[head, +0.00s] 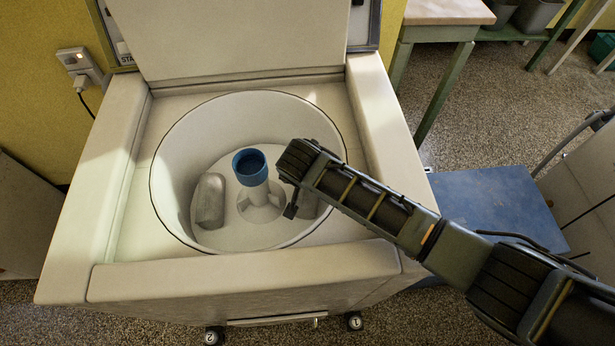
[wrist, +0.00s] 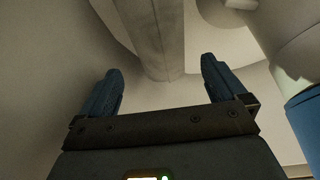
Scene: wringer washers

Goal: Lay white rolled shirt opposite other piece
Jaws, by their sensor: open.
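A grey-white rolled piece (head: 210,200) lies on the left of the tub floor, beside the central agitator (head: 257,195) with its blue cap. A second pale roll (head: 308,206) is on the agitator's right, mostly hidden by my arm in the head view. In the wrist view a pale grey roll (wrist: 157,38) runs away from me between my fingertips. My gripper (head: 291,190) is inside the tub, right of the agitator. In the wrist view my gripper (wrist: 160,70) is open, with a gap on each side of the roll. I cannot tell colours well enough to name which roll is the white shirt.
The washer tub (head: 180,150) has a high round wall close around my gripper. The raised lid (head: 240,35) stands behind it. In the wrist view the agitator's blue cap (wrist: 306,115) is close at the right. A blue platform (head: 495,205) is right of the washer.

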